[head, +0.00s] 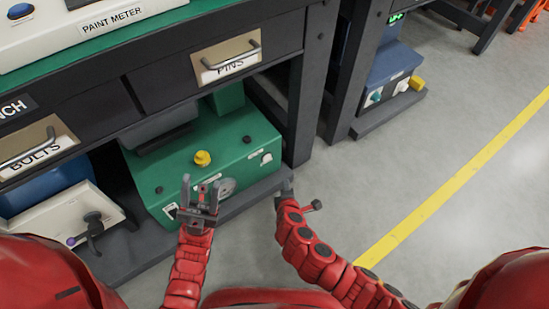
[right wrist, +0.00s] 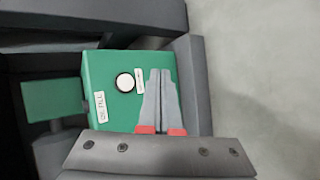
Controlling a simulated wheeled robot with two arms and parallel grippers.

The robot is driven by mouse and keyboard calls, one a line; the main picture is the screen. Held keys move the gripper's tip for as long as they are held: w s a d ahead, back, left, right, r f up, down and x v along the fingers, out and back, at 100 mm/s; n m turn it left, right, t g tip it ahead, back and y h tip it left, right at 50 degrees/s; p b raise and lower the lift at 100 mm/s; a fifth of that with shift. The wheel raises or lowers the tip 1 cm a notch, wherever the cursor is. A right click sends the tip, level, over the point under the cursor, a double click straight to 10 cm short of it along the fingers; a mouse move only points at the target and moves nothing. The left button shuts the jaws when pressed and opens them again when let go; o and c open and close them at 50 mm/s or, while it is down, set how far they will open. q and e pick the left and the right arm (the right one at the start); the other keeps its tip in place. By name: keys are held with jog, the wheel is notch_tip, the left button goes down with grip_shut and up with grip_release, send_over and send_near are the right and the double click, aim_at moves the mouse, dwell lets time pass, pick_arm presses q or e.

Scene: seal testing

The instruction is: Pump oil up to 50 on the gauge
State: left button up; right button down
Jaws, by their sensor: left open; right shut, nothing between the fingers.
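A green machine (head: 165,172) stands on a low shelf under the workbench. It has a yellow knob (head: 202,158) on top and a white round button (head: 266,158) towards its right end. The button also shows in the right wrist view (right wrist: 125,82), near a label that seems to read "OIL FILL". A round grey dial (head: 227,186), perhaps the gauge, is partly hidden by my left gripper; its reading cannot be made out. My left gripper (head: 201,188) is open and empty in front of the machine. My right gripper (head: 285,188) is shut and empty, near the machine's right end; its tips (right wrist: 160,75) appear beside the button.
The bench has drawers labelled PINS (head: 228,60) and BOLTS (head: 38,145) above the machine. A dark bench leg (head: 304,100) stands right of it. A white device with a lever (head: 92,220) is at left. Open floor with a yellow line (head: 450,190) lies right.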

jog(key=shift+r, duration=0.1)
send_near(269, 159)
jog(key=shift+w+d+f+b, duration=0.15)
jog(key=shift+w+d+f, duration=0.1)
jog(key=shift+w+f, duration=0.7)
jog(key=shift+w+d+f+b, duration=0.2)
jog(key=shift+w+f, duration=0.6)
jog(key=shift+w, duration=0.3)
jog(key=shift+w+a, duration=0.1)
dwell(0.7)
jog(key=shift+w+a, duration=0.15)
jog(key=shift+w, duration=0.05)
jog(key=shift+w+a, duration=0.25)
jog(key=shift+w, duration=0.05)
dwell(0.7)
dwell(0.3)
jog(key=shift+s+d+p, duration=0.3)
jog(key=shift+s+d, duration=0.2)
jog(key=shift+s, duration=0.15)
